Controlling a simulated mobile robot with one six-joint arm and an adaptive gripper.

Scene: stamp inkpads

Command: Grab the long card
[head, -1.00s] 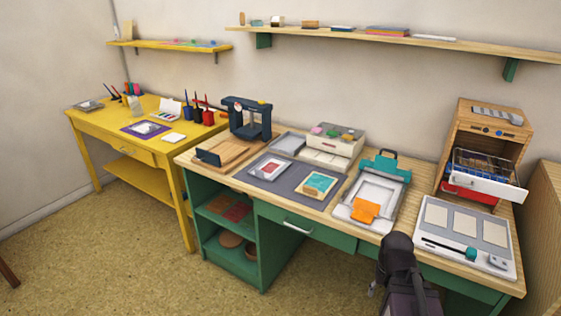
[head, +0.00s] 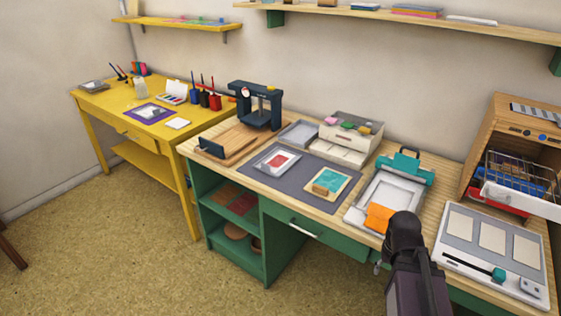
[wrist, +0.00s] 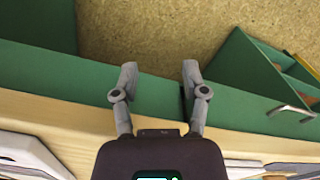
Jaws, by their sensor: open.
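I cannot tell which piece is the long card. Flat cards in the head view include three pale panels on the white board at the right, such as the middle one (head: 492,236). An orange piece (head: 379,217) lies at the front of the white-and-teal press (head: 404,168). A teal-printed card (head: 333,179) lies on the grey mat (head: 290,191), and a white card (head: 178,123) lies on the yellow table. My gripper (wrist: 160,68) is open and empty in the wrist view, above the green desk front and floor.
The wooden desk top carries a dark stamping press (head: 262,105), a white drawer box (head: 350,137) and a wooden cabinet with a wire rack (head: 518,172). A yellow table (head: 95,99) stands at the left. A shelf (head: 400,22) runs along the wall. Open floor lies in front.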

